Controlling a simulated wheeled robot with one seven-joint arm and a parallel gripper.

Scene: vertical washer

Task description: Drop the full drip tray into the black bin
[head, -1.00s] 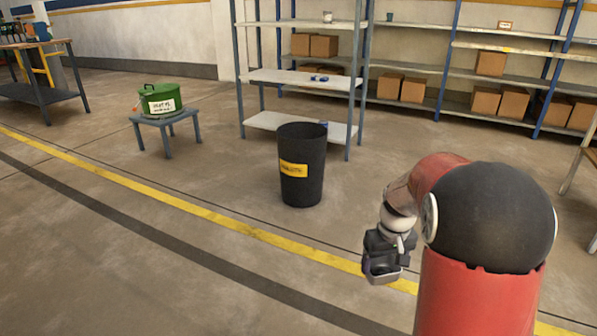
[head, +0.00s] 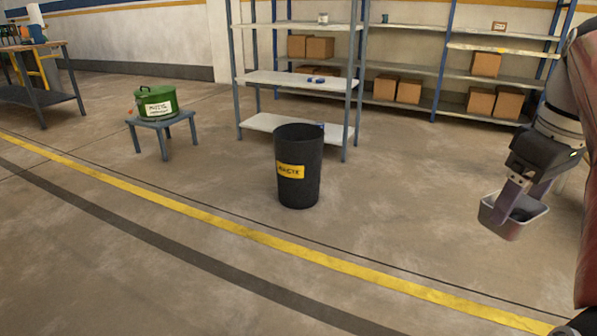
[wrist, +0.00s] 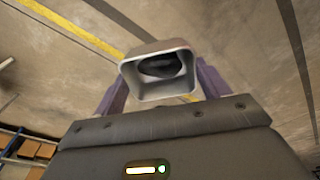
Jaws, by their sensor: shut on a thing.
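The drip tray is a small grey metal tray (head: 497,214) with dark contents, at the right of the head view. My gripper (head: 524,200) is shut on it and holds it in the air, with a finger on its wall. In the wrist view the tray (wrist: 160,92) sits between the two purple fingers of my gripper (wrist: 160,82), its opening showing something dark inside. The black bin (head: 298,175) with a yellow label stands on the floor in the middle of the head view, open at the top. The tray is well to the right of the bin, apart from it.
A green lidded container (head: 156,103) stands on a small blue-grey stool (head: 160,123) to the left. A shelf rack (head: 296,80) stands behind the bin, with cardboard boxes (head: 398,90) on shelving beyond. The floor between tray and bin is clear.

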